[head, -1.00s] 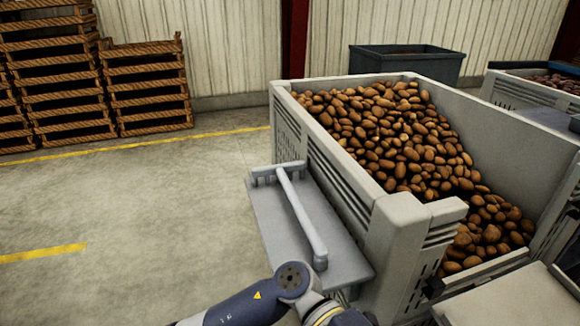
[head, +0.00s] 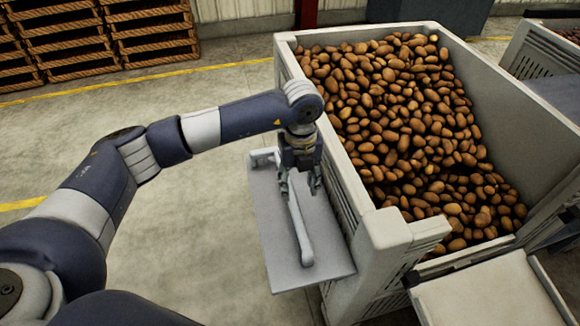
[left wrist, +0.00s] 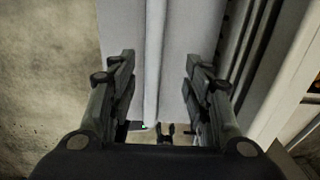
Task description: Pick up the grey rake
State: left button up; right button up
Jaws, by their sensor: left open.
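The grey rake (head: 302,236) lies on a grey shelf (head: 328,262) on the left side of the potato crate. Its toothed head (head: 261,158) is at the shelf's far end and its handle runs toward the near end. My left gripper (head: 299,190) is open above the handle, fingers pointing down. In the left wrist view the handle (left wrist: 154,60) passes between the two open fingers (left wrist: 158,75), a little nearer the left one. I cannot tell the height left between fingertips and handle. My right gripper is not in view.
The large grey crate (head: 391,232) full of potatoes (head: 400,110) stands right beside the shelf, its wall close to the gripper. Wooden crates (head: 150,35) are stacked at the back left. The floor left of the shelf is clear.

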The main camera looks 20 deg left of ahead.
aim_at(296, 209)
pick_arm(q)
jog(key=s+f+b, duration=0.2)
jog(key=f, duration=0.1)
jog(key=shift+w+d+f+b, duration=0.1)
jog(key=shift+w+f+b, duration=0.15)
jog(key=shift+f+b, duration=0.5)
jog(key=shift+w+f, duration=0.1)
jog(key=shift+f, duration=0.35)
jog(key=f+b, duration=0.1)
jog(key=f, duration=0.1)
jog(key=f+b, duration=0.1)
jog(key=f, duration=0.1)
jog(key=shift+s+b, duration=0.3)
jog(key=shift+s, duration=0.05)
jog(key=shift+w+f, duration=0.1)
jog(key=shift+f, duration=0.2)
jog(key=shift+r, duration=0.1)
grip_shut()
